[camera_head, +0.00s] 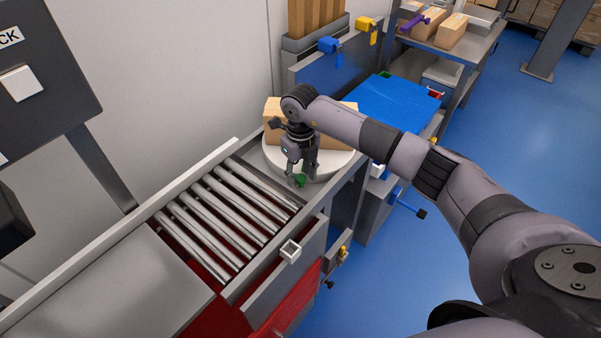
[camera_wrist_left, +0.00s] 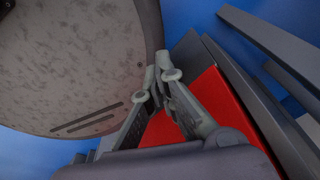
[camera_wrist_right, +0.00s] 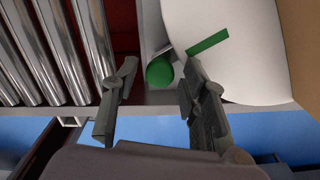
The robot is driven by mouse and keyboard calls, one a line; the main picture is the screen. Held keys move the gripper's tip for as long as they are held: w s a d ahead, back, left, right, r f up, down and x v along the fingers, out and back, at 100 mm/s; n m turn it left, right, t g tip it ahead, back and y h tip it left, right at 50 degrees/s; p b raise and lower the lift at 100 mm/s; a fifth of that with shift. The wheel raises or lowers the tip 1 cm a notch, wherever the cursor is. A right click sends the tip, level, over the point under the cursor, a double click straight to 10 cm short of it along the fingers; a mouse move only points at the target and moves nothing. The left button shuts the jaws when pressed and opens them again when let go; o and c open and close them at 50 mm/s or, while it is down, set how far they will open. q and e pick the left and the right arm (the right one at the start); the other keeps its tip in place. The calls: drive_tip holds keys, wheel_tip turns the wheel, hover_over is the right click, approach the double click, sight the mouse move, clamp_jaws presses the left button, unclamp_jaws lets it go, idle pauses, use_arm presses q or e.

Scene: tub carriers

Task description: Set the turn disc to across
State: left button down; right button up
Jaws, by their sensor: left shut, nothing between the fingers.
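The turn disc (camera_head: 327,168) is a round white plate at the far end of the rollers, with a cardboard box (camera_head: 341,112) on it. In the right wrist view the disc (camera_wrist_right: 222,75) carries a green stripe (camera_wrist_right: 207,42) near its rim. A round green knob (camera_wrist_right: 159,71) sits beside the disc's edge; it also shows in the head view (camera_head: 300,180). My right gripper (camera_head: 302,175) is over the knob, its fingers apart on either side of it with gaps visible. My left gripper (camera_wrist_left: 160,72) is shut and empty, near a red panel; it is outside the head view.
Steel rollers (camera_head: 222,215) lead up to the disc between side rails. A blue surface (camera_head: 395,103) lies beyond it, with blue (camera_head: 330,45) and yellow (camera_head: 367,30) fittings behind. A table (camera_head: 470,45) with boxes stands at the back right. Blue floor at the right is open.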

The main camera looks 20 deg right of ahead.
idle(0.3)
wheel_tip(320, 180, up, 12)
idle(0.4)
drive_tip(key=shift+s+d+f+n, duration=0.15)
drive_tip(key=shift+d+f+n, duration=0.15)
drive_tip(key=shift+f+n, duration=0.1)
drive_tip(key=c, duration=0.3)
drive_tip(key=s+d+f+n+y, duration=0.1)
drive_tip(key=n, duration=0.1)
drive_tip(key=s+d+f+n+y+p, duration=0.1)
drive_tip(key=d+n, duration=0.1)
drive_tip(key=n, duration=0.1)
drive_tip(key=s+d+f+n+t+y+p, duration=0.1)
drive_tip(key=d+n, duration=0.1)
drive_tip(key=n, duration=0.1)
drive_tip(key=shift+d+f, duration=0.15)
drive_tip(key=shift+f, duration=0.2)
drive_tip(key=c, duration=0.7)
drive_tip(key=shift+s+d+f+n+t+y+p, duration=0.2)
drive_tip(key=shift+d+n+t+y+p, duration=0.15)
drive_tip(key=shift+n, duration=0.45)
clamp_jaws()
drive_tip(key=p+x, duration=0.2)
drive_tip(key=x, duration=0.8)
drive_tip(key=shift+d, duration=0.1)
